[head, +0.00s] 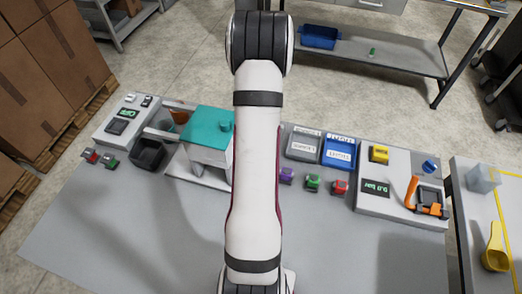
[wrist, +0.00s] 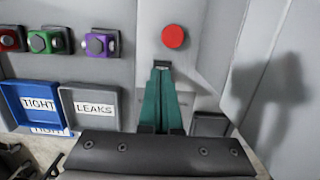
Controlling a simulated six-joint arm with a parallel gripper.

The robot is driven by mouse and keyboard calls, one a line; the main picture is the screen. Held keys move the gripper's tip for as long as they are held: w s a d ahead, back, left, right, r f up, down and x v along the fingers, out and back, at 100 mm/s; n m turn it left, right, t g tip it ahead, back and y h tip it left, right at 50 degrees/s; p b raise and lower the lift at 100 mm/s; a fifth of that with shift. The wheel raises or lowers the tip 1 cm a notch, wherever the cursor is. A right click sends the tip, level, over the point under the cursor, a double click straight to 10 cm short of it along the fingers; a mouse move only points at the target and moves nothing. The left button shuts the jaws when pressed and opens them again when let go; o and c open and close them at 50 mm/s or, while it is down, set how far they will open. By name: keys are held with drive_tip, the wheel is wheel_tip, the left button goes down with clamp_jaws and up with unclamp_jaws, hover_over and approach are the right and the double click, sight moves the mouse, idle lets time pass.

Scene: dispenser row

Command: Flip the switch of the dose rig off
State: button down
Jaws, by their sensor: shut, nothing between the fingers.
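My gripper (wrist: 162,70) shows in the wrist view with its teal fingers together and nothing between them. The fingertips lie over a pale grey panel, just below a round red button (wrist: 173,36) in the picture. I cannot tell whether they touch the panel. A small dark-framed part (wrist: 210,123) shows right of the fingers. No label marks the dose rig, and I cannot pick out its switch for sure. In the head view, a white station with a teal top (head: 208,125) stands left of my arm, which hides part of it and my gripper.
Grey and blue labelled trays (head: 302,143) (head: 339,151) stand right of my arm. Purple, green and red valve blocks (head: 286,175) (head: 312,182) (head: 339,187) sit before them. A rig with a 0.0 bar display (head: 376,188) stands farther right. A control box (head: 118,126) and black bin (head: 148,153) are left. The front tabletop is clear.

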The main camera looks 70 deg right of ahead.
drive_tip(key=shift+a+f, duration=0.1)
drive_tip(key=shift+f, duration=0.55)
drive_tip(key=shift+a+f, duration=0.1)
drive_tip(key=shift+f, duration=0.1)
drive_tip(key=shift+d+r, duration=0.15)
drive_tip(key=shift+d, duration=0.7)
drive_tip(key=shift+r, duration=0.1)
wheel_tip(320, 180, up, 14)
drive_tip(key=d, duration=0.2)
